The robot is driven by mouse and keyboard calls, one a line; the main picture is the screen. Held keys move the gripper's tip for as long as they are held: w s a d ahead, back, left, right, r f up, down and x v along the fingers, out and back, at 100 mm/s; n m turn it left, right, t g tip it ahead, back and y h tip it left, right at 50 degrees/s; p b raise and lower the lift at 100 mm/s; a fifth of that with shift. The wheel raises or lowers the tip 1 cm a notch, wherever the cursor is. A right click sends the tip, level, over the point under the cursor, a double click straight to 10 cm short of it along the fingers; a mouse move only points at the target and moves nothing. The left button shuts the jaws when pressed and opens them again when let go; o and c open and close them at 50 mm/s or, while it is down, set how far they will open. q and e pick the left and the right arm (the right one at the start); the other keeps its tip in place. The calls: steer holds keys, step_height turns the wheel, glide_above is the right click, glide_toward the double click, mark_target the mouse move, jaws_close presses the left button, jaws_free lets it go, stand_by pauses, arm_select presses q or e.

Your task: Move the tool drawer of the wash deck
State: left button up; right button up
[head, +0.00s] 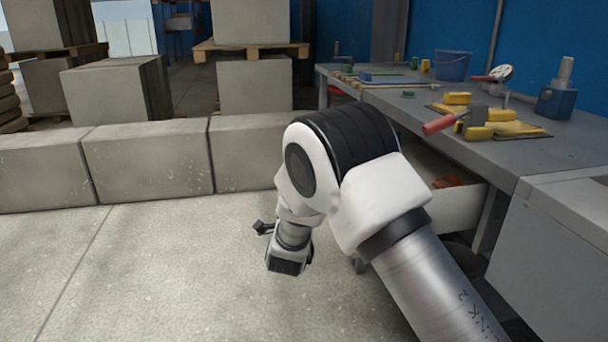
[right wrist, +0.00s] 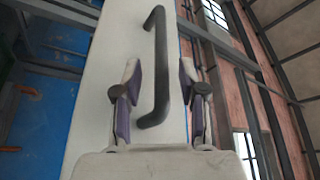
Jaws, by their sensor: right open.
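The tool drawer (head: 458,211) sticks out from under the grey bench top (head: 425,115) in the head view, partly open, with orange-red items inside. My right arm hides its front. In the right wrist view, the pale drawer front (right wrist: 110,40) carries a dark bar handle (right wrist: 160,60). My right gripper (right wrist: 159,75) is open, one finger on each side of the handle; I cannot tell whether either touches it. In the head view the right gripper's fingers are not clearly visible. My left gripper is out of view.
On the bench lie a yellow-and-grey block set (head: 478,122), a blue bucket (head: 452,66) and a blue vice-like block (head: 556,100). A low concrete block wall (head: 145,160) runs behind. The pale floor (head: 150,270) at left is clear.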

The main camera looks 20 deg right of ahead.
steer(key=v, duration=0.8)
steer(key=shift+s, duration=0.1)
